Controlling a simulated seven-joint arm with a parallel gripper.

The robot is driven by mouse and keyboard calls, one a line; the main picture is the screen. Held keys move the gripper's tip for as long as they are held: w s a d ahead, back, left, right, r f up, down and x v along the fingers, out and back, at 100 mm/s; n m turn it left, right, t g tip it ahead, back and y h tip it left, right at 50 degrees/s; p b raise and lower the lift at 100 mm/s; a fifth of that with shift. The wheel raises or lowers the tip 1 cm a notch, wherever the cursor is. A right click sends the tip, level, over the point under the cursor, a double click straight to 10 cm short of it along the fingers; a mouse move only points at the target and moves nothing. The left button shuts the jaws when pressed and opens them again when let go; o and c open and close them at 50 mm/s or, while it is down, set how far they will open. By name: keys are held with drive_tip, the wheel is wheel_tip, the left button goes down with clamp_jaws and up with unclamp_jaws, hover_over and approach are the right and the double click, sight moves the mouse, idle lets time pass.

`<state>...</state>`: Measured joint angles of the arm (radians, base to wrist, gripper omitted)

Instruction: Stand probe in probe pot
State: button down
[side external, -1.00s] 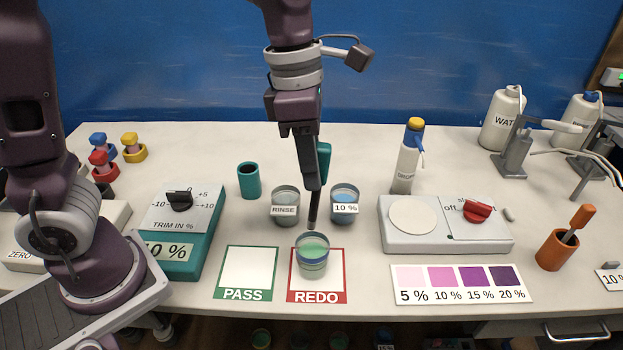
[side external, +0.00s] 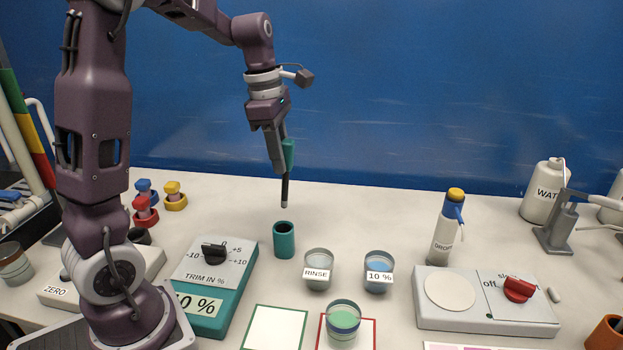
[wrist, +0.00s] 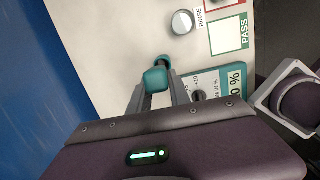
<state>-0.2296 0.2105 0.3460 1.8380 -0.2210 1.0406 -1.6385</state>
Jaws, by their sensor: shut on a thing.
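The probe (side external: 285,191) has a teal handle and a thin dark rod, and it hangs nearly upright. My gripper (side external: 280,163) is shut on its teal handle. The teal probe pot (side external: 284,241) stands on the table with its dark mouth upward. In the side view the rod's tip is a little above the pot's mouth and apart from it. In the wrist view the handle (wrist: 155,80) is between my fingers, and part of the pot (wrist: 164,61) shows just beyond it. The rod is hidden there.
The RINSE cup (side external: 318,270) and the 10 % cup (side external: 379,272) stand right of the pot. The teal trim box (side external: 215,280) is to its left. A cup with green liquid (side external: 343,322) stands in front. The table behind the pot is clear.

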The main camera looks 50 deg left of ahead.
wheel_tip(320, 180, down, 12)
drive_tip(key=shift+a, duration=0.45)
idle(0.5)
drive_tip(key=shift+s, duration=0.1)
drive_tip(key=c, duration=1.1)
unclamp_jaws()
drive_tip(key=r, duration=0.4)
drive_tip(key=s+r, duration=0.1)
drive_tip(key=r, duration=0.2)
drive_tip(key=shift+a, duration=0.2)
